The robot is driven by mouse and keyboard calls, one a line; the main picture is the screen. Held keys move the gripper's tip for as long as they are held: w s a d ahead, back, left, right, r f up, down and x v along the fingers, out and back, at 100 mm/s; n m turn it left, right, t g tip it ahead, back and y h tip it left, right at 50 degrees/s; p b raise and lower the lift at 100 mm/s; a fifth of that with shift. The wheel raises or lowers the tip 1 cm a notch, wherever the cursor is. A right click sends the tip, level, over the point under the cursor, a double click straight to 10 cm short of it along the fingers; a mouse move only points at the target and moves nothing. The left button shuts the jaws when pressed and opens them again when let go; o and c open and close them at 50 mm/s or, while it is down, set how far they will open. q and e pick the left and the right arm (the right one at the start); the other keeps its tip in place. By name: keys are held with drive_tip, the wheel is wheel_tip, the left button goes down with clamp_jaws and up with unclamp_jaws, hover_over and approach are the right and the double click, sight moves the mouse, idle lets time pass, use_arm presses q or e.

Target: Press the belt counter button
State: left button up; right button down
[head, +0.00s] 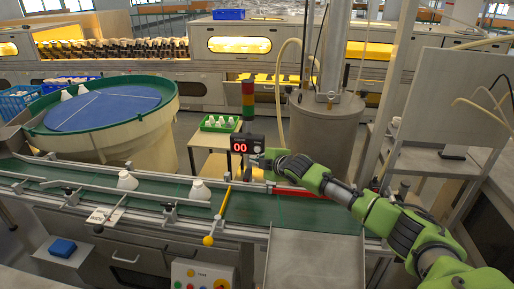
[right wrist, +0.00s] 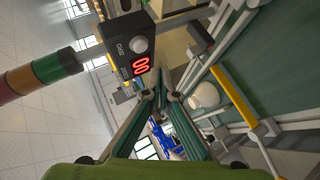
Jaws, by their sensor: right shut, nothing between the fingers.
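The belt counter (head: 246,145) is a small black box with a red "00" display, standing at the far side of the green belt. In the right wrist view the counter (right wrist: 122,56) appears turned sideways, with a round grey button (right wrist: 138,45) beside the red digits. My right gripper (head: 258,160) is shut and empty, just in front of the counter's lower right part in the head view. In the right wrist view its fingertips (right wrist: 160,92) are together and appear apart from the button. My left gripper is not in view.
White bulb-like pieces (head: 200,190) stand on the green conveyor (head: 150,190). A yellow bar with a ball end (head: 208,240) crosses the near rail. A red-yellow-green light post (head: 248,100) rises behind the counter. A control panel (head: 200,276) is at the front.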

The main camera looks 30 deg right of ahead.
drive_tip(key=shift+s+a+p, duration=0.55)
drive_tip(key=shift+s+a, duration=0.25)
drive_tip(key=shift+s, duration=0.25)
drive_tip(key=shift+f, duration=0.1)
